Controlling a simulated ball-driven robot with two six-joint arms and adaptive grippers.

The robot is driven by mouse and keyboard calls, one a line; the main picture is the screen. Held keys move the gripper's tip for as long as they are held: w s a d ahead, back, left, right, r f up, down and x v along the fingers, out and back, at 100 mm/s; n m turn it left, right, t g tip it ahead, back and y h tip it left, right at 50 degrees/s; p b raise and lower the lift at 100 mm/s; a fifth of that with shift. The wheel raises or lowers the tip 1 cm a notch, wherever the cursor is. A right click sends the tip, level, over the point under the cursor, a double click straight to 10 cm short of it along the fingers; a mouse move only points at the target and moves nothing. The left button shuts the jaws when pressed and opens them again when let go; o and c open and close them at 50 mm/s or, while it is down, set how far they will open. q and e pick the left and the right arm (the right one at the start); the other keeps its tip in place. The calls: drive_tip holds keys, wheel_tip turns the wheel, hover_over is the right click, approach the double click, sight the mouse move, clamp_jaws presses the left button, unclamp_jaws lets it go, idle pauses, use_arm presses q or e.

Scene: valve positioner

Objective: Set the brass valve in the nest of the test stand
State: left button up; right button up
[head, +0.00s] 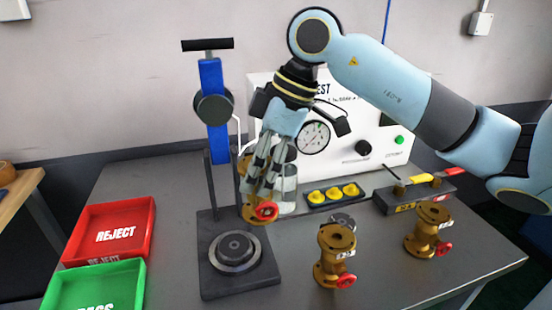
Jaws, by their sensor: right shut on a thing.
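My right gripper (262,186) comes down from above and is shut on a brass valve (250,214) with a red handwheel. Its fingers hide much of the valve. The valve hangs at the right side of the test stand (217,110), behind and a little to the right of the round nest (235,251) on the dark base plate. The nest looks empty. Two more brass valves with red handwheels stand upright on the bench, one at the front (334,255) and one further right (428,230). My left gripper is not in view.
A red REJECT tray (150,222) and a green tray (128,272) lie at the left. A white test panel (375,135) stands behind. A dark holder with yellow caps (334,193) and a block with levers (414,193) are on the grey bench (470,262).

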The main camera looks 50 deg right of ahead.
drive_tip(key=w+a+f, duration=0.3)
drive_tip(key=a+f, duration=0.1)
drive_tip(key=f, duration=0.3)
drive_tip(key=shift+w+a, duration=0.15)
drive_tip(key=shift+a, duration=0.1)
drive_tip(key=shift+f, duration=0.1)
drive_tip(key=o, duration=1.7)
drive_tip(key=shift+o, duration=0.2)
drive_tip(key=v, duration=1.2)
drive_tip(key=shift+p, duration=0.3)
